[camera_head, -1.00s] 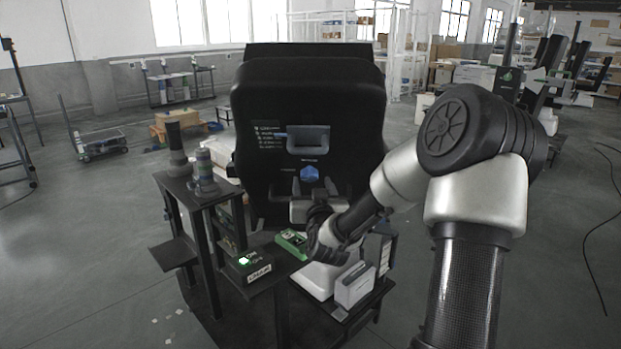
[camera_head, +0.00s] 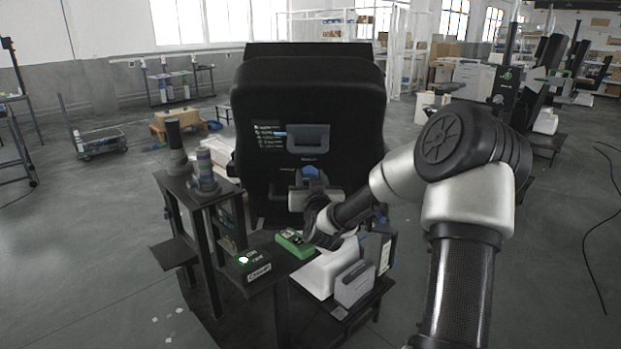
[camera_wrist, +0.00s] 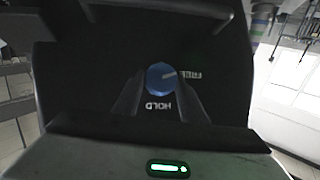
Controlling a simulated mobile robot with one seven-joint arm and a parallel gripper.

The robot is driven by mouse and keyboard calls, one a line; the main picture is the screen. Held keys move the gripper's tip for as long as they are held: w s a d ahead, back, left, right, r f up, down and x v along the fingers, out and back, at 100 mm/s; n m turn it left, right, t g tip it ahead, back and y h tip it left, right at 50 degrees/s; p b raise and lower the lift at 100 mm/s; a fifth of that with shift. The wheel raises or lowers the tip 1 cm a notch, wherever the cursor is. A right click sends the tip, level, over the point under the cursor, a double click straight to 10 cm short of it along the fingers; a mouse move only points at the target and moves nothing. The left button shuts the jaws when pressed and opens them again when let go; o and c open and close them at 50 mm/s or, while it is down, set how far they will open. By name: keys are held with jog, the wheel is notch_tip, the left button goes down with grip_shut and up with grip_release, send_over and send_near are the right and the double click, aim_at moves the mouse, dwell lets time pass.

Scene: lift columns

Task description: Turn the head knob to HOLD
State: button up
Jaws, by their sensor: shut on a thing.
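The blue head knob (camera_head: 311,173) sits on the front of the black lift column head (camera_head: 255,170), below a grey-blue handle. In the wrist view the round blue knob (camera_wrist: 161,79) has a pale pointer line aimed toward the FREE label (camera_wrist: 208,74) at its side. The HOLD label (camera_wrist: 158,106) is by the knob's near edge; both words look inverted or mirrored. My gripper (camera_wrist: 157,98) has one finger on each side of the knob and is shut on it. In the head view my gripper (camera_head: 312,188) hides the knob's lower part.
A dark side stand (camera_head: 215,195) with cylinders on top stands at left. A grey box (camera_head: 355,284) stands below my arm. Open floor lies at left.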

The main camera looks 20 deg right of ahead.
jog(key=shift+f+y+b, duration=0.15)
jog(key=shift+y+b, duration=0.15)
jog(key=shift+b, duration=0.15)
jog(key=shift+s+d+f+m+t+y+b, duration=0.15)
jog(key=shift+d+m+t+y+b, duration=0.15)
jog(key=shift+t+y+b, duration=0.55)
jog(key=y+b, duration=0.2)
jog(key=y, duration=0.1)
jog(key=shift+d+m+t+b, duration=0.15)
jog(key=shift+m+t+b, duration=0.1)
jog(key=shift+m+b, duration=0.05)
jog(key=m+t+y+b, duration=0.1)
jog(key=m+y+b, duration=0.1)
jog(key=y+b, duration=0.1)
jog(key=f+m+t+y+b, duration=0.1)
jog(key=m+t+y+b, duration=0.1)
jog(key=y+b, duration=0.2)
jog(key=w+m+t+y+b, duration=0.1)
jog(key=t+y+b, duration=0.1)
jog(key=y+b, duration=0.1)
jog(key=shift+d+f+m+y, duration=0.25)
jog(key=shift+m+y, duration=0.15)
jog(key=shift+y, duration=0.35)
jog(key=shift+w+r+t, duration=0.1)
jog(key=shift+r+t, duration=0.05)
jog(key=shift+t, duration=0.15)
